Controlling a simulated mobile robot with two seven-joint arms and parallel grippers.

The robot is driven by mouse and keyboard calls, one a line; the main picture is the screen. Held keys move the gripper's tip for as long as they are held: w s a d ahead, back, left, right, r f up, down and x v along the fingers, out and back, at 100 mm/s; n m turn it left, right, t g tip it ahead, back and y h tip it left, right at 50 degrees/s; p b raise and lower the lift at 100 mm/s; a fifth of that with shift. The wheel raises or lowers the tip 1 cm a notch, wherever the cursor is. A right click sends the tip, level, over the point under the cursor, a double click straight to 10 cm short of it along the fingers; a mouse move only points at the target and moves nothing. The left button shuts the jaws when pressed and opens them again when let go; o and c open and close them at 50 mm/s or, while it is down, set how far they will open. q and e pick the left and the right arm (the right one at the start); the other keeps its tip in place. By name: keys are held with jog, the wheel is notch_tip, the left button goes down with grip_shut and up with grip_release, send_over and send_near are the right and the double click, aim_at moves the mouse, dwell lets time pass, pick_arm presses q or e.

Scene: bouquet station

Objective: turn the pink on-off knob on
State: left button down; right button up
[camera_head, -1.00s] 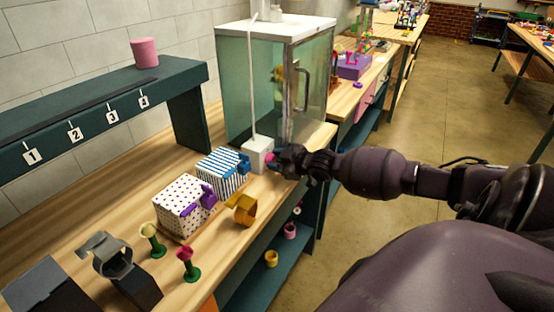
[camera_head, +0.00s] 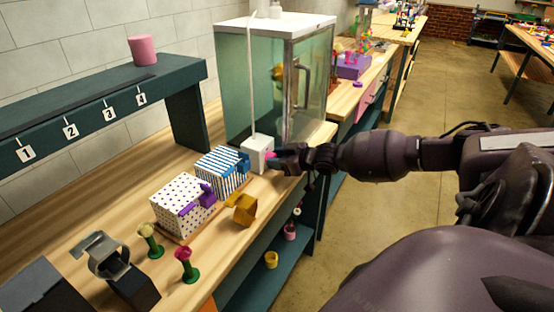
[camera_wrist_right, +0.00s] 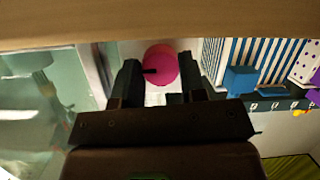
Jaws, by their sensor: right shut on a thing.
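The pink on-off knob (camera_wrist_right: 160,64) is a round disc on the front of a small white box (camera_head: 257,152) beside the glass cabinet. A short dark mark points left on it in the right wrist view. My right gripper (camera_wrist_right: 160,82) has a finger on either side of the knob and is shut on it. In the head view the right gripper (camera_head: 279,158) reaches in from the right at the white box and hides most of the knob; only a sliver of pink shows. My left gripper is not in view.
A glass cabinet (camera_head: 262,85) stands right behind the white box. A striped box (camera_head: 220,170), a dotted box (camera_head: 181,207) and a gold hexagonal piece (camera_head: 241,208) are nearby. The bench edge runs under my right arm, with open floor beyond it.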

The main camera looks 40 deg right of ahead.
jog(key=o, duration=0.6)
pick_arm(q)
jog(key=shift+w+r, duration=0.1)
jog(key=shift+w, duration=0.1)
pick_arm(e)
jog(key=shift+o, duration=0.2)
pick_arm(q)
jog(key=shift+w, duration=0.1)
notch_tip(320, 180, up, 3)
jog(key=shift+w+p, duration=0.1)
jog(key=shift+p, duration=1.05)
pick_arm(e)
jog(key=v, duration=1)
jog(key=shift+s, duration=0.4)
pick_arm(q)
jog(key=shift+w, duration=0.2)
pick_arm(e)
jog(key=shift+d+r, duration=0.1)
